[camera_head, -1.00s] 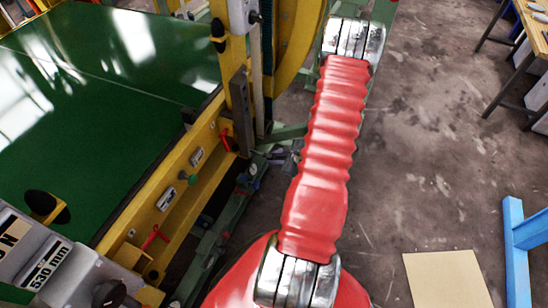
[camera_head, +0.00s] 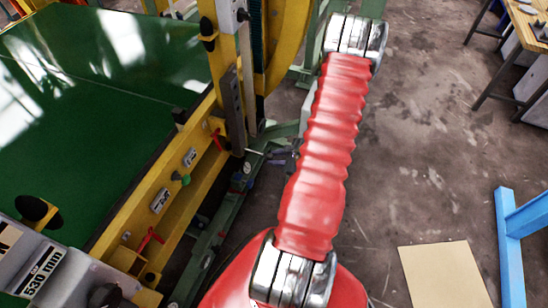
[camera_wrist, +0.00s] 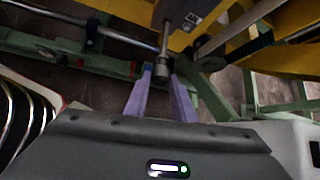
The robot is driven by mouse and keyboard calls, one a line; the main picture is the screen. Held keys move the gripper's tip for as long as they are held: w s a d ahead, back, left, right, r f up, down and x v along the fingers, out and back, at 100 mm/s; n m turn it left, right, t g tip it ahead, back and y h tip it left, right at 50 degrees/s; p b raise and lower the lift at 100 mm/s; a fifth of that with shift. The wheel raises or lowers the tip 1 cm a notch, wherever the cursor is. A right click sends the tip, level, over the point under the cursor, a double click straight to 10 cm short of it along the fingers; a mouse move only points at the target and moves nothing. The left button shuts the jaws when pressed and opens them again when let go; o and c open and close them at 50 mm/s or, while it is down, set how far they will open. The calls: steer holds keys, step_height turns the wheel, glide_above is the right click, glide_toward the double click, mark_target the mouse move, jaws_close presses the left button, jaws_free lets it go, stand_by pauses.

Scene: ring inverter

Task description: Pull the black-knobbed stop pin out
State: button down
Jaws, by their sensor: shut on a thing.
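The stop pin (camera_wrist: 165,38) shows in the wrist view as a thin metal rod running up to the yellow frame. Its wider end (camera_wrist: 162,70) looks grey here; I cannot make out a black knob on it. My gripper (camera_wrist: 163,84) has its two pale purple fingers shut on this end, one on each side. In the head view my gripper (camera_head: 283,156) is small and partly hidden by my red arm, beside the yellow frame. A thin rod (camera_head: 257,152) shows between it and the frame. Whether the rod's far end sits in a hole is hidden.
The yellow frame (camera_head: 150,205) borders a green panel (camera_head: 110,110); a red lever (camera_head: 216,138) and green knob (camera_head: 181,179) are on it. Green beams (camera_head: 225,205) run low beside it. A blue stand (camera_head: 510,240) and a flat board (camera_head: 440,275) are at right. Floor between is clear.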

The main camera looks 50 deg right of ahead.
steer(key=shift+s+d, duration=0.15)
steer(key=shift+s, duration=0.4)
steer(key=shift+s+d, duration=0.15)
steer(key=shift+s, duration=0.4)
